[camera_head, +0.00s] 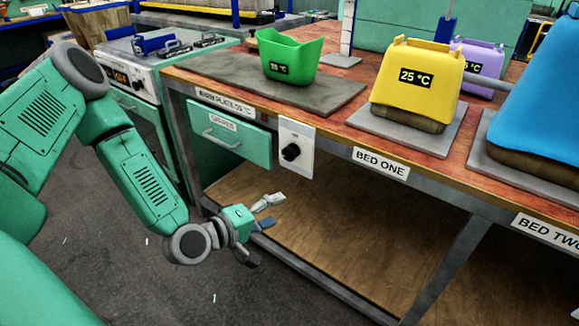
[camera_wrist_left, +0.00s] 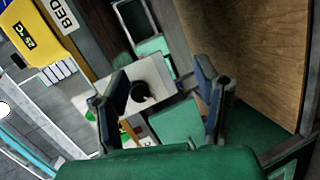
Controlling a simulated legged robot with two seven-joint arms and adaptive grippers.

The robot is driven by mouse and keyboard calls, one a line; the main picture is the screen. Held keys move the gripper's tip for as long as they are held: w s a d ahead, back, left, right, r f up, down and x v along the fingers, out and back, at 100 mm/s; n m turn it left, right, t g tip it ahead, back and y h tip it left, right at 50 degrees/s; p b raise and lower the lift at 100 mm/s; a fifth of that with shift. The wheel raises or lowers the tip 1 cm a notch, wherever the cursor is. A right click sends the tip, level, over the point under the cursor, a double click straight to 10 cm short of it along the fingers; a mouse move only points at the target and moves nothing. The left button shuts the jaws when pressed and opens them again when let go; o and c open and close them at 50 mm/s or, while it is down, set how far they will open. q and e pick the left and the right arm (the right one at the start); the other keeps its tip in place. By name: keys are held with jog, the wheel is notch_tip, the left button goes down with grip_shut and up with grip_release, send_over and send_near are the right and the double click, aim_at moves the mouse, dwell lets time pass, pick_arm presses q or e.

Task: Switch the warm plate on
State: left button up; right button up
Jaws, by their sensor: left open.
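A black knob (camera_head: 291,152) sits on a white panel (camera_head: 296,171) on the bench front. The knob also shows in the left wrist view (camera_wrist_left: 140,91), nearer the left finger; its setting cannot be told. My left gripper (camera_head: 266,213) is open and empty, below and a little left of the knob and apart from it. In the left wrist view its fingers (camera_wrist_left: 160,76) stand wide. My right gripper is out of view.
A green bin (camera_head: 291,61) reading 25 °C stands on the warm plate. A drawer (camera_head: 230,139) with a handle is left of the knob panel. A yellow press (camera_head: 420,76) stands on bed one; a blue one is at right. A wooden lower shelf (camera_head: 340,240) is bare.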

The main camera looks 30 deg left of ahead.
aim_at(287, 156)
pick_arm(q)
jog(key=w+a+r+n+t+y+b, duration=0.1)
jog(key=w+a+r+n+t+y, duration=0.1)
jog(key=a+r+n+t+y, duration=0.3)
jog(key=w+b, duration=0.1)
jog(key=w, duration=0.3)
jog(key=w+h+b, duration=0.1)
jog(key=w, duration=0.4)
jog(key=w+m+g+h+b, duration=0.1)
jog(key=w, duration=0.3)
jog(key=shift+w+a+f, duration=0.25)
jog(key=shift+f, duration=0.1)
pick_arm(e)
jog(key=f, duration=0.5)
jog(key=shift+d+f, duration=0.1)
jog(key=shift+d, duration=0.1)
pick_arm(q)
jog(key=shift+c, duration=0.5)
jog(key=c, duration=1.1)
